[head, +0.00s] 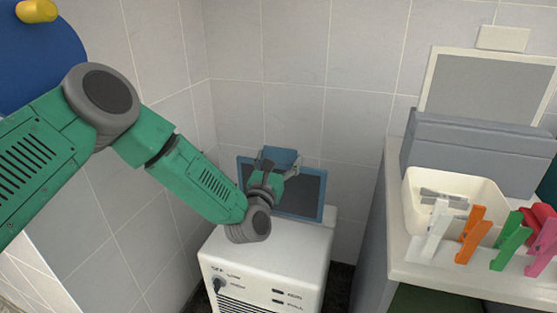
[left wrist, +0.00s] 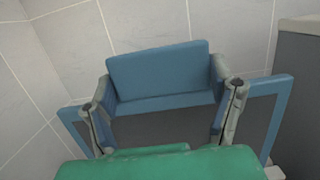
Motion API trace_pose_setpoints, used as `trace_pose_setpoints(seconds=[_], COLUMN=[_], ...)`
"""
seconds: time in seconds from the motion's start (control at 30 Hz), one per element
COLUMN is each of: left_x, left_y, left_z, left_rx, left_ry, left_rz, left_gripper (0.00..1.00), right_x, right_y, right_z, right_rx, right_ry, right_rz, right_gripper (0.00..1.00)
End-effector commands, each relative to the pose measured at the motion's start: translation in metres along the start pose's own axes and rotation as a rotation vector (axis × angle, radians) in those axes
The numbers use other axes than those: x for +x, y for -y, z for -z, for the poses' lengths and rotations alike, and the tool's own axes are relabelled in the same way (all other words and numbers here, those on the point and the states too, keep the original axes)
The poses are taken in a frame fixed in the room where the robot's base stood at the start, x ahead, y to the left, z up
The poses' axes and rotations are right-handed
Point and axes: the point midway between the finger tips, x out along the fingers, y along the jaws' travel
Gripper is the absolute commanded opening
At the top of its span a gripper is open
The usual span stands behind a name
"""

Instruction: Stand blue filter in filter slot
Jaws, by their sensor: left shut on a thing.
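The blue filter (head: 308,194) is a dark panel in a blue frame with a blue block at its top. It stands nearly upright, tilted slightly, at the back of the white machine's top (head: 290,245). My left gripper (head: 279,166) is shut on the filter's blue block. In the left wrist view the block (left wrist: 160,72) sits between the two fingers, with the frame showing on both sides. The filter's lower edge is partly hidden by my arm. I cannot make out the filter slot or whether the filter is in it. My right gripper is not in view.
A counter (head: 470,282) at the right holds a cream bin (head: 412,205) with coloured clips along its front. Behind it is a grey box (head: 480,150) with a pale-framed grey panel (head: 485,88) upright. Tiled walls stand close behind the machine and to its left.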

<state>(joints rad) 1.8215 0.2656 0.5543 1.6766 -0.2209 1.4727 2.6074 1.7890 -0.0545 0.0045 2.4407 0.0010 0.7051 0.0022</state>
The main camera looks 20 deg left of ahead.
Motion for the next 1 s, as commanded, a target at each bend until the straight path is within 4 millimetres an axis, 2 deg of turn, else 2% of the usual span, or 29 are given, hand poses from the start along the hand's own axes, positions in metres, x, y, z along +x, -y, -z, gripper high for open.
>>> trace_pose_setpoints(seconds=[0.27, 0.63, 1.0], left_x=[0.000, -0.003, -0.003], left_y=[-0.001, 0.003, 0.004], left_z=[0.000, 0.018, 0.017], left_rx=[0.001, 0.001, 0.000], left_ry=[0.001, 0.000, 0.002], left_rz=[-0.001, -0.002, -0.001], left_gripper=[0.29, 0.29, 0.29], right_x=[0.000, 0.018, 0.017], right_y=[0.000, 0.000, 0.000], right_z=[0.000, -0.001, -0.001], right_rx=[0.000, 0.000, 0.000], right_ry=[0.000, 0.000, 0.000], right_rz=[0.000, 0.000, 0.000], right_gripper=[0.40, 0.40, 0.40])
